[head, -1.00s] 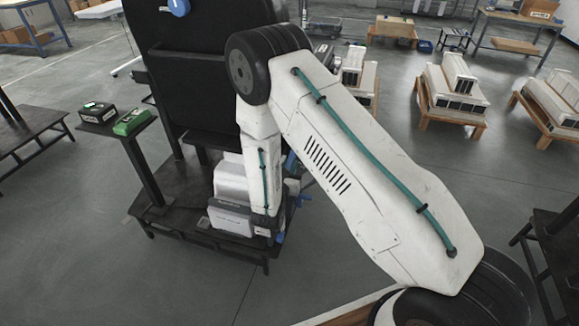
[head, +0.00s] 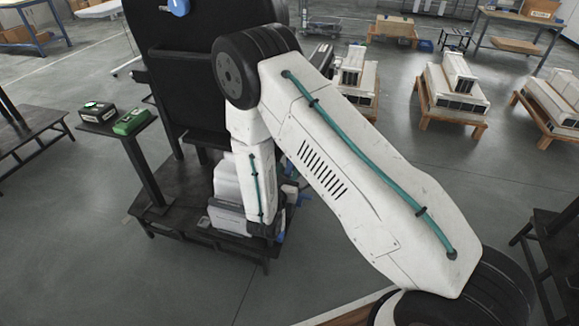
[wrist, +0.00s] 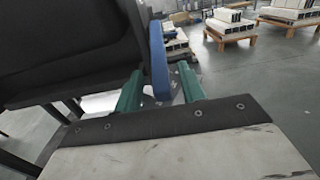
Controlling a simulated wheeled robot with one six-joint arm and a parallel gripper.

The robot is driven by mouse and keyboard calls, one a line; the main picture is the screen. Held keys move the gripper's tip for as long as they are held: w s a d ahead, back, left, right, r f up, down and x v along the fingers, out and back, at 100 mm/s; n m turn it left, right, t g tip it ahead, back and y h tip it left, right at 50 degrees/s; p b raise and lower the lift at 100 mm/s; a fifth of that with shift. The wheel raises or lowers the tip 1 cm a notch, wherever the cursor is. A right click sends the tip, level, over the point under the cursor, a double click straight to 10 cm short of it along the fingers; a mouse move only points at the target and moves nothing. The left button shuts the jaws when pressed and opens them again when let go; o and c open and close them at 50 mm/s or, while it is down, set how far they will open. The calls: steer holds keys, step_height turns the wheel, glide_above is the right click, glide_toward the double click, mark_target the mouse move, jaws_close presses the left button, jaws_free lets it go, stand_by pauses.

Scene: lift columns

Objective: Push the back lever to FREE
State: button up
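My gripper (wrist: 160,88) shows in the wrist view as two green fingers set apart. A blue lever (wrist: 158,62) stands upright in line with the gap between them, with some space to each side. I cannot tell how deep it sits between the fingers or whether it touches. In the head view, blue parts (head: 291,191) show just right of my forearm, low on the black column unit (head: 172,90). The gripper itself is hidden there behind my arm. No FREE marking is readable.
A large dark panel (wrist: 60,45) fills the upper left of the wrist view, close to the lever. A small stand (head: 150,165) with a green box (head: 132,121) and a dark box (head: 97,112) is at the left. Open floor (head: 420,175) lies right of my arm.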

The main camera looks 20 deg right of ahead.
steer(key=shift+v, duration=2.35)
steer(key=shift+s+d+f+g, duration=0.15)
steer(key=shift+s+d+g, duration=0.05)
steer(key=shift+d+g, duration=0.1)
steer(key=s+d+r+m+g+h, duration=0.4)
steer(key=s+d+r+m+g, duration=0.6)
steer(key=s+r+m+g, duration=0.5)
steer(key=s+a+r+m+t+y, duration=0.1)
steer(key=s+r+m+y, duration=0.6)
steer(key=s+r, duration=0.1)
steer(key=s+a+r+m+t+y, duration=0.1)
steer(key=s+a+r+m+y, duration=0.1)
steer(key=s+r+m+y, duration=0.4)
steer(key=shift+s+a+r+m+y, duration=0.35)
steer(key=shift+s+r+y, duration=0.45)
steer(key=shift+s+r, duration=1.2)
